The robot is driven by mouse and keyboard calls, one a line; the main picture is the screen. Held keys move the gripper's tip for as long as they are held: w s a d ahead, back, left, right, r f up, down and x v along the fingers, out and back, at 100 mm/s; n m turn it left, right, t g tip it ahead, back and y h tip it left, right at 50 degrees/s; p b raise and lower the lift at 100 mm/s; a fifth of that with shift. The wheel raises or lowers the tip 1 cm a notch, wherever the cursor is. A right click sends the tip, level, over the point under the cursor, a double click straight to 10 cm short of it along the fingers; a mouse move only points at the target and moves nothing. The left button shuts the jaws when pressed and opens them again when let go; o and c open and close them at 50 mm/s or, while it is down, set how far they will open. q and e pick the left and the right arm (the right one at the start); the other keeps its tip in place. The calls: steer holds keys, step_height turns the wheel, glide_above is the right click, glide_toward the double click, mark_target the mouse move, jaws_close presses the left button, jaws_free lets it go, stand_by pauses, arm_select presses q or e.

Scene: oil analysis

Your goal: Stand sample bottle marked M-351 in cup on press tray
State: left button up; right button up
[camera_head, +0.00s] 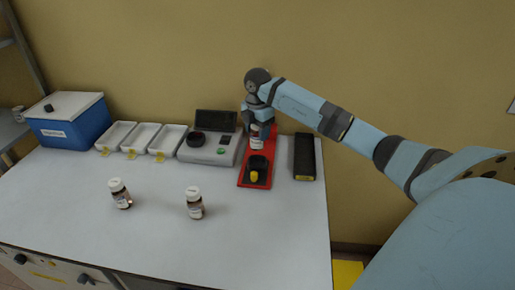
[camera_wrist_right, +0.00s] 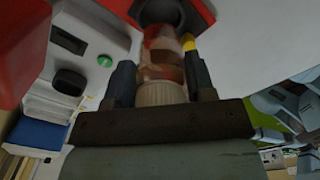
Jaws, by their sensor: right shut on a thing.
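My right gripper (camera_head: 258,122) is over the far part of the red press tray (camera_head: 245,180). It is shut on a sample bottle (camera_head: 256,140), whose white cap and reddish body also show between the fingers in the right wrist view (camera_wrist_right: 163,72). The bottle's mark is too small to read. A dark round cup (camera_head: 258,163) stands on the tray, just nearer than the held bottle, with a yellow part in front of it. In the right wrist view the dark cup (camera_wrist_right: 160,12) is beyond the bottle's far end. My left gripper is not in view.
Two other bottles stand on the white table, one at left (camera_head: 120,194) and one at centre (camera_head: 194,203). A grey instrument (camera_head: 210,150), white trays (camera_head: 160,140) and a blue box (camera_head: 70,125) line the back. A black block (camera_head: 304,157) stands right of the red tray.

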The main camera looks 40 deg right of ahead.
mark_target(258, 149)
step_height(258, 149, down, 7)
steer(key=shift+f, duration=0.2)
stand_by(0.3)
steer(key=shift+f, duration=0.3)
steer(key=o, duration=1)
steer(key=shift+c, duration=0.2)
steer(key=shift+r, duration=0.1)
